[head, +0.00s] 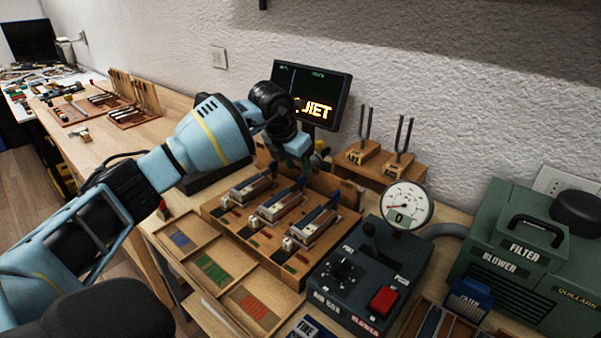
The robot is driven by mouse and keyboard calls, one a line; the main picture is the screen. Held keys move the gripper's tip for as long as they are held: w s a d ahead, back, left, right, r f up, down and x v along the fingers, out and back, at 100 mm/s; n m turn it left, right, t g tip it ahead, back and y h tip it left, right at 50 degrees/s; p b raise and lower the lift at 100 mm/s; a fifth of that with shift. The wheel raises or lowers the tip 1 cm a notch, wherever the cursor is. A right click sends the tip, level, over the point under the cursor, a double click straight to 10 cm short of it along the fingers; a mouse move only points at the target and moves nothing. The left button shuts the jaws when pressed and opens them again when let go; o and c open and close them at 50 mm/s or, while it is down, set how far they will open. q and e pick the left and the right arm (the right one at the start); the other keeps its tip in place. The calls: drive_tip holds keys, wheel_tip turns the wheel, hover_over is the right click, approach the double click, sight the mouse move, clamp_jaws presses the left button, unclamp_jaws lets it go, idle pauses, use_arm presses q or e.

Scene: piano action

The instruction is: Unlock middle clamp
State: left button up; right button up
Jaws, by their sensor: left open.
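A wooden fixture board (240,232) holds three metal clamps side by side, each with a dark blue lever at its back end. The middle clamp (279,205) sits between the left clamp (250,189) and the right clamp (309,224). The middle clamp's lever position is too small to tell. My left gripper (308,160) is above and behind the clamps, near the back edge of the board, and seems apart from them. It is open; its fingertips are small and partly hidden. My right gripper is not in view.
A dark control box (345,282) with a red button and a round gauge (407,205) stands right of the board. Tuning forks (403,138) stand behind. A wooden tray (195,262) with coloured strips lies in front. A screen (330,90) stands behind my left gripper. A green blower (520,255) is at right.

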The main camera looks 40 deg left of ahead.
sight(302, 176)
use_arm(q)
drive_tip(key=shift+x, duration=1.15)
drive_tip(key=shift+w+f, duration=0.25)
drive_tip(key=shift+f, duration=0.35)
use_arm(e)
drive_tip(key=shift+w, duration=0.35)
use_arm(q)
clamp_jaws()
drive_tip(key=shift+r, duration=0.1)
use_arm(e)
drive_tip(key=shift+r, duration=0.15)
